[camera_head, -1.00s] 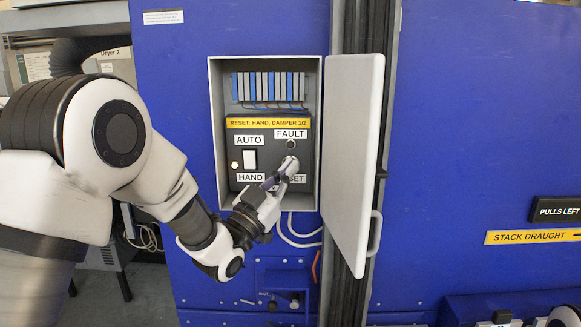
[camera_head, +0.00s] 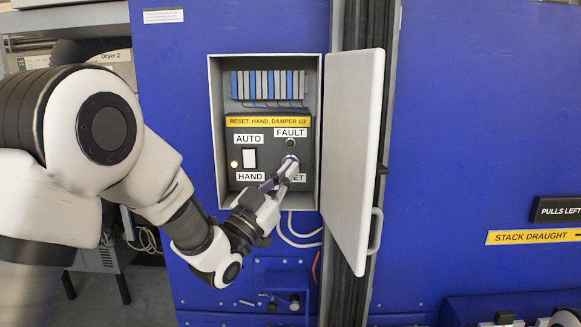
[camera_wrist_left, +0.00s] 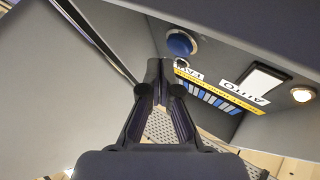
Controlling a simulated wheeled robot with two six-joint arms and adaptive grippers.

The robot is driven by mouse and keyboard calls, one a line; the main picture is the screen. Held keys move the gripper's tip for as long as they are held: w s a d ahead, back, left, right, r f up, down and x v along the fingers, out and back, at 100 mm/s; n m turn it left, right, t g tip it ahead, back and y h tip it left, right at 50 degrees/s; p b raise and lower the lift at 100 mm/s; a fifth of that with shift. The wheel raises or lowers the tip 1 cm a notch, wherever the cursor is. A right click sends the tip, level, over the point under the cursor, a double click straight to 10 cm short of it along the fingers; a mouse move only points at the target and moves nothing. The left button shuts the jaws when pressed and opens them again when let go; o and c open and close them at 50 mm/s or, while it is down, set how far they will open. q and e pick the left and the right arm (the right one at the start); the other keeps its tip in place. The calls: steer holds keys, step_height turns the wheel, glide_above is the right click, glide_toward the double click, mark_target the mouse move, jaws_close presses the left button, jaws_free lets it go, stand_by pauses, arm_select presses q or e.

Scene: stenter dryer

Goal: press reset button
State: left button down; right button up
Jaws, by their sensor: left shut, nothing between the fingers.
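The control panel (camera_head: 271,141) sits inside an open grey box (camera_head: 214,110) on the blue machine wall. A round button with a blue cap and light rim (camera_head: 291,157) is on its right side, below the FAULT label and above the RESET label, which my fingers partly cover. My left gripper (camera_head: 288,168) is shut and empty, its tips just below and in front of this button. In the left wrist view the blue button (camera_wrist_left: 180,43) shows up and right of the closed fingertips (camera_wrist_left: 160,67). I cannot tell whether they touch. My right gripper is not in view.
The box's door (camera_head: 352,150) stands open on the right. A white rocker switch (camera_head: 249,158) between AUTO and HAND, with a lit lamp (camera_head: 235,164) beside it, is left of the button. A yellow label (camera_head: 268,122) reads "RESET: HAND, DAMPER 1/2".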

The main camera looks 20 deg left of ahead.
arm_select(q)
steer(key=s+b, duration=0.1)
steer(key=s, duration=0.1)
steer(key=s+d+b, duration=0.1)
steer(key=s, duration=0.1)
steer(key=shift+s+d, duration=0.2)
steer(key=shift+s, duration=0.2)
steer(key=shift+f, duration=0.1)
stand_by(0.4)
